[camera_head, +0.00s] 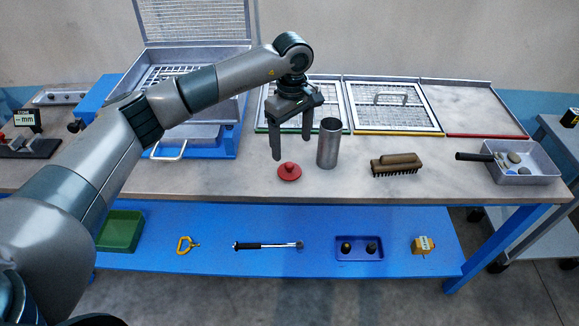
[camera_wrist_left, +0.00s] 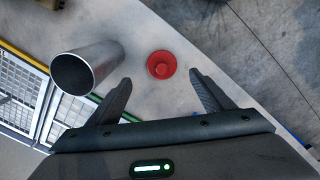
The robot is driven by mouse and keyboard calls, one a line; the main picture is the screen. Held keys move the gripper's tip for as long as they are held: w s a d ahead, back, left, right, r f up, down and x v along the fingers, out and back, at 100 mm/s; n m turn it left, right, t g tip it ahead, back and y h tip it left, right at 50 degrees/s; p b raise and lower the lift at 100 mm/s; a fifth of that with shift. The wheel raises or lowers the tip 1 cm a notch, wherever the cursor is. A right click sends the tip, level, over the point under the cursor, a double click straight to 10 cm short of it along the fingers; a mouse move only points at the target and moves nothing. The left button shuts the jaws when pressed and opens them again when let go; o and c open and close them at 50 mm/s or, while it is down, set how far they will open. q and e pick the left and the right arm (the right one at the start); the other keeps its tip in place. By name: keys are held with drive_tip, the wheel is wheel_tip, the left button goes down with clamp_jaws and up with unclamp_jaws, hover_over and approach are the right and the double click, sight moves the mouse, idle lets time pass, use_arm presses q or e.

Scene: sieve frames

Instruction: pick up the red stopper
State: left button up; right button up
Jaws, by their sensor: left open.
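The red stopper (camera_head: 289,171) is a round disc with a small knob on top. It lies on the worktop near the front edge. My left gripper (camera_head: 291,148) is open and empty above it, pointing down. In the left wrist view the stopper (camera_wrist_left: 161,65) shows beyond and between the two open fingertips (camera_wrist_left: 162,90), apart from both. My right gripper is not in view.
A metal cylinder (camera_head: 329,143) stands upright close to the right of the stopper; it also shows in the left wrist view (camera_wrist_left: 88,67). A brush (camera_head: 397,164) lies further right. Sieve frames (camera_head: 393,128) lie behind. A tray (camera_head: 525,178) stands at the far right.

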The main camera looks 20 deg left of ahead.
sight(290, 164)
use_arm(q)
wheel_tip(290, 164, down, 4)
drive_tip(key=shift+r+p, duration=0.1)
drive_tip(key=shift+p, duration=0.55)
drive_tip(key=shift+f, duration=0.5)
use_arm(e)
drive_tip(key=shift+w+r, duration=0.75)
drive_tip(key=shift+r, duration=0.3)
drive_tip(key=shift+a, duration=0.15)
use_arm(q)
drive_tip(key=shift+f, duration=0.1)
drive_tip(key=f+p, duration=0.2)
drive_tip(key=shift+s+a+p, duration=0.1)
drive_tip(key=shift+a+p, duration=0.1)
drive_tip(key=shift+p, duration=0.1)
wheel_tip(290, 164, down, 2)
drive_tip(key=shift+p, duration=0.45)
drive_tip(key=shift+f, duration=0.45)
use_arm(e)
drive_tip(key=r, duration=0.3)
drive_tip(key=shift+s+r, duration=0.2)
